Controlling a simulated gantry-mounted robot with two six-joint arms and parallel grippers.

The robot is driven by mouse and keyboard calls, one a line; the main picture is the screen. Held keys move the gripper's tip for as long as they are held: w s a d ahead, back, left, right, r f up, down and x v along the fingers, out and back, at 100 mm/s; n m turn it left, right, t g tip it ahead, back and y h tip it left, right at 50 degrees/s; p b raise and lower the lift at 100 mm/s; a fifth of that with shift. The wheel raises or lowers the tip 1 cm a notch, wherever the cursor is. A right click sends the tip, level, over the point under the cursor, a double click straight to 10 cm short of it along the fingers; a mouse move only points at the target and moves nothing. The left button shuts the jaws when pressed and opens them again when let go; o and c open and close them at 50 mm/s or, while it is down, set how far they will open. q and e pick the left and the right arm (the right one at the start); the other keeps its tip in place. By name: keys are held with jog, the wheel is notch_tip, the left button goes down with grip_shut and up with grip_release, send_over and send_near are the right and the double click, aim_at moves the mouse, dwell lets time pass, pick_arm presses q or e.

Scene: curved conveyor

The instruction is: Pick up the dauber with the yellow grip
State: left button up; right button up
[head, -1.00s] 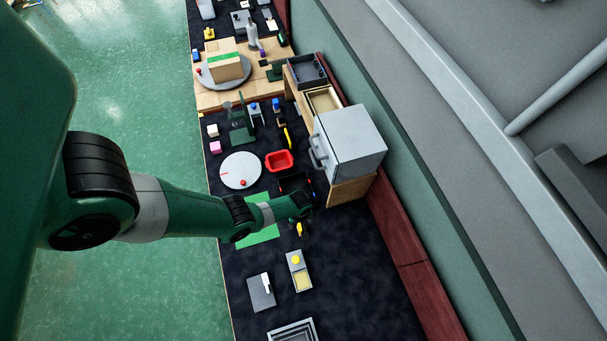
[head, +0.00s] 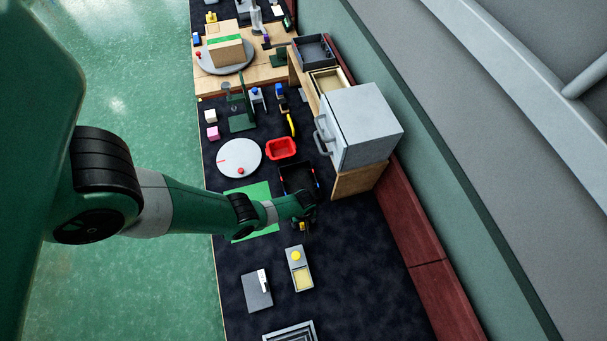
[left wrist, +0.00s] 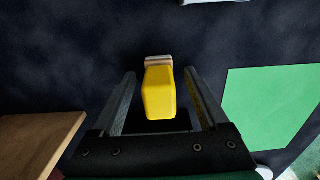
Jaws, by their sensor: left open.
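The dauber with the yellow grip (left wrist: 158,92) shows in the left wrist view, its blocky yellow grip toward me and a pale, brownish end at its far side. My left gripper (left wrist: 160,76) is open, with one finger on each side of the grip and a visible gap to both. I cannot tell how far the fingers reach down around it. In the head view the left gripper (head: 304,218) is small and dark at the end of my arm. A yellow spot of the dauber (head: 302,227) shows just below it. My right gripper is not in view.
A green sheet (left wrist: 268,102) lies to the right in the left wrist view. In the head view a black tray (head: 297,178) lies just beyond the gripper, and a grey box with yellow parts (head: 295,257) stands nearer. Dark surface to the right is clear.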

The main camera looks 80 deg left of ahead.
pick_arm(q)
grip_shut()
jog(key=shift+r, duration=0.1)
dwell(0.3)
jog(key=shift+r+p, duration=0.6)
jog(key=shift+p, duration=0.05)
notch_tip(320, 180, up, 3)
jog(key=p, duration=0.2)
jog(key=shift+f+p, duration=0.2)
jog(key=shift+p, duration=0.1)
jog(key=s+d+r+p, duration=0.2)
jog(key=s+r+p, duration=0.2)
jog(key=s+p, duration=0.1)
jog(key=s+d+r+p, duration=0.3)
jog(key=s+r+p, duration=0.2)
jog(key=s, duration=0.3)
jog(key=shift+d+p, duration=0.3)
jog(key=shift+d, duration=0.05)
